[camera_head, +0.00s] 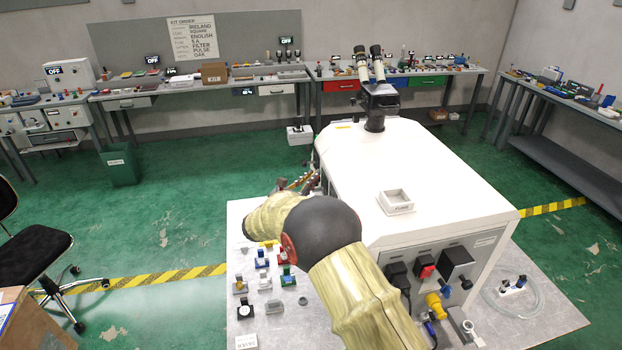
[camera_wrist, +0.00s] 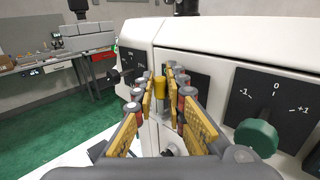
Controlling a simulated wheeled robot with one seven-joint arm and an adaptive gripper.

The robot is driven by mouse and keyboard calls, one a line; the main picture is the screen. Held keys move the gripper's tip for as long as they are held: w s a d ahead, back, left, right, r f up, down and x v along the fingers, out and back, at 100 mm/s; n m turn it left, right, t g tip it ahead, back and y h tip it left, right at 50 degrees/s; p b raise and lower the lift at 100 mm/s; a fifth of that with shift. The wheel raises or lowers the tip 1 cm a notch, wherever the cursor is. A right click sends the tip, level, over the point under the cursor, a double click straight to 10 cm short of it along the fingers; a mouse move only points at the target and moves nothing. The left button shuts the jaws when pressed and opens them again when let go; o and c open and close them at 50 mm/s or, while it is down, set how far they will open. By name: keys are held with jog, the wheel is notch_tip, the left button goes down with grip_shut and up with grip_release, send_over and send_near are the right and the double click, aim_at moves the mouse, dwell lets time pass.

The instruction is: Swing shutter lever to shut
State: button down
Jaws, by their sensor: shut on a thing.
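The white machine (camera_head: 400,160) with the eyepieces stands on a grey table; its side panels also show close up in the wrist view (camera_wrist: 220,45). My gripper (camera_wrist: 160,78) is at this side, with its padded fingers closed in on a yellow cylindrical handle (camera_wrist: 159,86), which looks like the shutter lever. The handle stands upright between the fingertips. The fingers hide its base and any shut or open marking. In the head view my arm covers most of the gripper; only part of it (camera_head: 303,182) shows beside the machine.
A green knob (camera_wrist: 257,139) on a dark dial marked -1, 0, +1 sits close right of my gripper. Small coloured parts (camera_head: 264,262) stand on the table left of my arm. A white tray (camera_head: 396,201) lies on the machine's top.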

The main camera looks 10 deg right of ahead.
jog(key=shift+s+f+b, duration=0.1)
jog(key=shift+f+b, duration=0.1)
jog(key=shift+b, duration=0.35)
jog(key=s+f+m+g+h+b, duration=0.2)
jog(key=m+h+b, duration=0.4)
jog(key=m+b, duration=0.5)
jog(key=s+f+m+g+h+b, duration=0.3)
jog(key=m+h+b, duration=0.4)
jog(key=b, duration=0.8)
jog(key=f+m+g, duration=0.1)
jog(key=m+g, duration=0.1)
jog(key=m, duration=0.1)
jog(key=shift+m+g+h, duration=0.3)
jog(key=shift+m, duration=0.1)
jog(key=shift+m+g, duration=0.4)
jog(key=shift+g, duration=0.1)
jog(key=c, duration=1.8)
grip_release()
jog(key=shift+a, duration=0.1)
